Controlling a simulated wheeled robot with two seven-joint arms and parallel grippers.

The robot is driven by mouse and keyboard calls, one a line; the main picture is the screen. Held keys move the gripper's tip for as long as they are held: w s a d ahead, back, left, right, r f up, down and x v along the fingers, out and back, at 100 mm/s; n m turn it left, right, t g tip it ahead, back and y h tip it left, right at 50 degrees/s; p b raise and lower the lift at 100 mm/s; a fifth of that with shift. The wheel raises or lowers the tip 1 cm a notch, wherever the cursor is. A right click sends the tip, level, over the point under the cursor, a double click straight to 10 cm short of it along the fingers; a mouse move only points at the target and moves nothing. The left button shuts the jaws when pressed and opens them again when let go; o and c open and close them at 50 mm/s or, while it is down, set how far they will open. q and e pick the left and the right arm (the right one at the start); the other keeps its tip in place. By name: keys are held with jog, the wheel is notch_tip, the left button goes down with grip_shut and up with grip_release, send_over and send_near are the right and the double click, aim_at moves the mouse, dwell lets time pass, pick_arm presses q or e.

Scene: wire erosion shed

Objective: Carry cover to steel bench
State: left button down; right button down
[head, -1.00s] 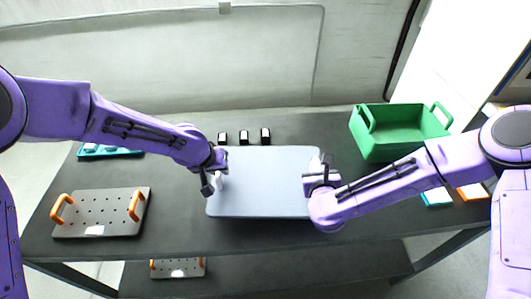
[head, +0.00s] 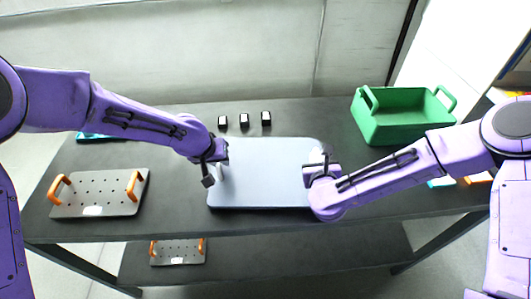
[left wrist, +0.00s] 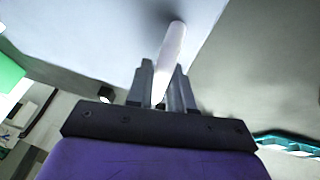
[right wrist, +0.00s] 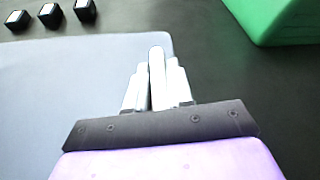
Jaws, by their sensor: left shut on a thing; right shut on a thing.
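The cover is a light blue-grey rounded panel (head: 265,175) over the dark bench top in the head view. It also shows in the left wrist view (left wrist: 90,30) and the right wrist view (right wrist: 70,90). My left gripper (head: 217,172) is shut on a white handle (left wrist: 172,58) at the cover's left side. My right gripper (head: 322,165) is shut on a white handle (right wrist: 157,75) at its right side. The cover looks level. I cannot tell whether it touches the bench. Nothing in view is clearly marked as the steel bench.
A dark bench (head: 240,228) carries a perforated plate with orange handles (head: 98,195) at left, three small black blocks (head: 244,121) behind the cover and a green crate (head: 400,118) at right. Another perforated plate (head: 178,252) lies on the lower shelf. A teal item is partly hidden behind my left arm.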

pick_arm(q)
jog(key=shift+f+b, duration=0.3)
jog(key=shift+f, duration=0.2)
pick_arm(e)
jog(key=shift+s+d+f, duration=0.1)
jog(key=shift+f, duration=0.4)
pick_arm(q)
jog(key=c, duration=1.3)
grip_release()
pick_arm(e)
jog(key=c, duration=1.3)
grip_release()
jog(key=shift+f, duration=0.1)
pick_arm(q)
jog(key=o, duration=0.3)
jog(key=shift+w+f, duration=0.1)
jog(key=shift+w, duration=0.05)
pick_arm(e)
jog(key=o, duration=0.3)
jog(key=shift+w, duration=0.2)
jog(key=shift+s, duration=0.15)
pick_arm(q)
jog(key=v, duration=1.2)
pick_arm(e)
jog(key=v, duration=0.7)
jog(key=shift+s+r, duration=0.25)
pick_arm(q)
jog(key=shift+a, duration=0.1)
